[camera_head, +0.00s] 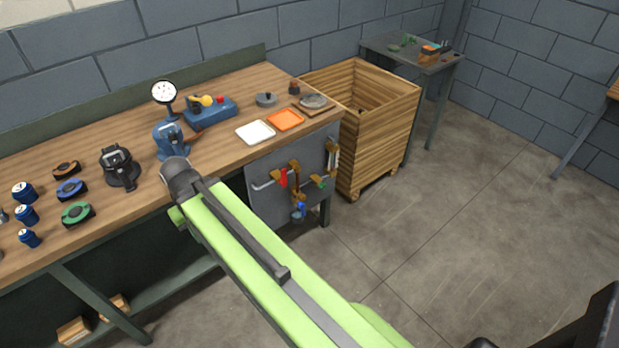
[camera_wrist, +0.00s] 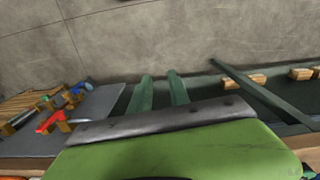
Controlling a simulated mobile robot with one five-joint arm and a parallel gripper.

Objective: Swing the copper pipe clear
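A grey panel (camera_head: 264,205) hangs at the right end of the bench front. It carries brass-coloured brackets, a red handle (camera_head: 283,178), a green part (camera_head: 321,183), a blue part (camera_head: 300,208) and a pale grey pipe (camera_head: 263,185). I cannot pick out a copper-coloured pipe for certain. The panel also shows at the left of the wrist view (camera_wrist: 100,104), with the red handle (camera_wrist: 49,122). My green arm reaches over the bench edge left of the panel. Its dark end (camera_head: 181,177) is apart from the panel's fittings.
The wooden bench (camera_head: 215,140) holds a dial gauge (camera_head: 165,93), blue cans (camera_head: 25,215), tape reels and an orange tray (camera_head: 286,119). A wooden crate (camera_head: 385,125) stands right of the panel. The concrete floor (camera_head: 470,210) is clear. Wooden blocks (camera_head: 73,330) lie under the bench.

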